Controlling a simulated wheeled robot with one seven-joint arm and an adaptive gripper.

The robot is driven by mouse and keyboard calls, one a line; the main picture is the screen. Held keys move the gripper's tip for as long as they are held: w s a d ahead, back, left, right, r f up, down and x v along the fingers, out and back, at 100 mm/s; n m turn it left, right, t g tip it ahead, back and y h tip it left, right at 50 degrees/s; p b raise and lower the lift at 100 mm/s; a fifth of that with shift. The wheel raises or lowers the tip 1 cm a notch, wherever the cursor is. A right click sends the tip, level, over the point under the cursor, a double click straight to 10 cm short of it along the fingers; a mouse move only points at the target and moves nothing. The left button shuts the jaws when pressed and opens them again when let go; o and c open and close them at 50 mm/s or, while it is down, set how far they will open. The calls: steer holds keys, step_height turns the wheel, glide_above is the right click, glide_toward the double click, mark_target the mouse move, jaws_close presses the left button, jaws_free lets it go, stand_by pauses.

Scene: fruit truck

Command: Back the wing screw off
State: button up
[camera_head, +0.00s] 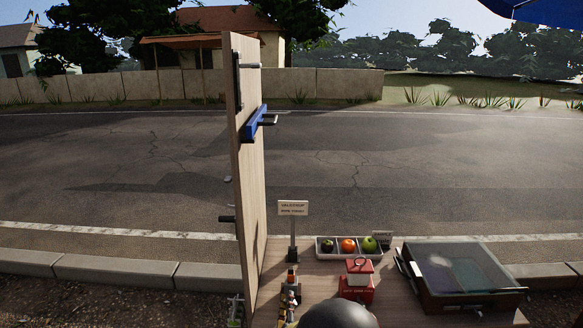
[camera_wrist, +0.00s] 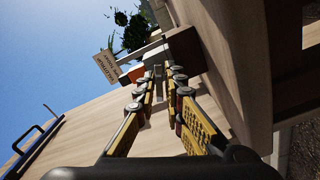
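I cannot make out the wing screw for certain in either view. In the head view, my gripper (camera_head: 290,298) is small and partly hidden, low beside the foot of the upright wooden panel (camera_head: 248,190). In the wrist view, my gripper's two yellow-padded fingers (camera_wrist: 161,84) stand apart with a gap between them. A small grey piece shows between or beyond the fingertips; I cannot tell what it is or whether they touch it. A red-brown block (camera_wrist: 184,46) and an orange piece (camera_wrist: 135,73) lie beyond the fingertips.
A blue bracket (camera_head: 253,125) is fixed high on the panel. A small sign (camera_head: 293,208), a divided fruit tray (camera_head: 326,254), a red box (camera_head: 357,291) and a glass-lidded case (camera_head: 466,276) stand on the wooden counter. A road lies behind.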

steer(key=o, duration=0.3)
steer(key=s+p, duration=0.1)
steer(key=s, duration=0.6)
stand_by(0.5)
steer(key=shift+a, duration=0.1)
